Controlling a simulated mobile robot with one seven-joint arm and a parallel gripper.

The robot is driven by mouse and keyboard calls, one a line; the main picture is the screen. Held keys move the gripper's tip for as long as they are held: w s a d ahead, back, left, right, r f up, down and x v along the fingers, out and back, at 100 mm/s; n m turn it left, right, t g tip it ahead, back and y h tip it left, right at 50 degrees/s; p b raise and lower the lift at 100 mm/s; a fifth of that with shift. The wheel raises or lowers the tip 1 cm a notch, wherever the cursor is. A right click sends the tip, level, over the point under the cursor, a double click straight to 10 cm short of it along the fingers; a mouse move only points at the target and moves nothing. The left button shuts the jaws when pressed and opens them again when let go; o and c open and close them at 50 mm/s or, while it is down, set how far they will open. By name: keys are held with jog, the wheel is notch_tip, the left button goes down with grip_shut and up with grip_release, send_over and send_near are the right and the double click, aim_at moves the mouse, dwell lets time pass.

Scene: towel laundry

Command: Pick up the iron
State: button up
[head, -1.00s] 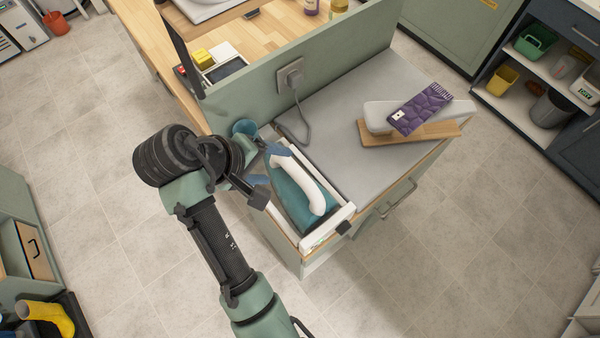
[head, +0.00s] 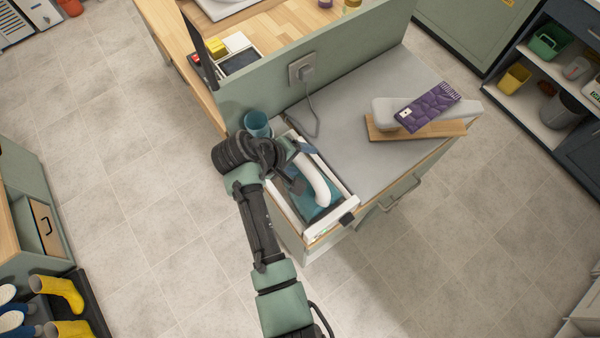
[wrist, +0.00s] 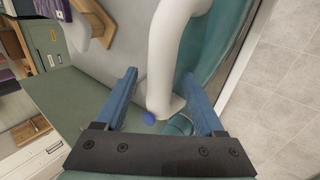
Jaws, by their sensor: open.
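The iron (head: 322,206) has a teal body and a white curved handle. It rests in a white-edged holder at the left end of the grey-topped counter. In the wrist view, its white handle (wrist: 168,60) rises between the two blue fingers of my gripper (wrist: 168,98), which are open. The handle's lower end has a blue button. I cannot tell whether either finger touches the handle. In the head view, my gripper (head: 299,165) is over the rear part of the iron, and my wrist hides part of it.
A teal cup (head: 257,124) stands just behind my wrist. A cord runs from the wall socket (head: 301,70) near the iron. A padded board (head: 385,112) with a purple patterned item (head: 428,106) lies on the counter's right. The counter's middle (head: 345,125) is clear.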

grip_shut()
dwell(0.3)
dwell(1.1)
jog(key=shift+w+r, duration=0.2)
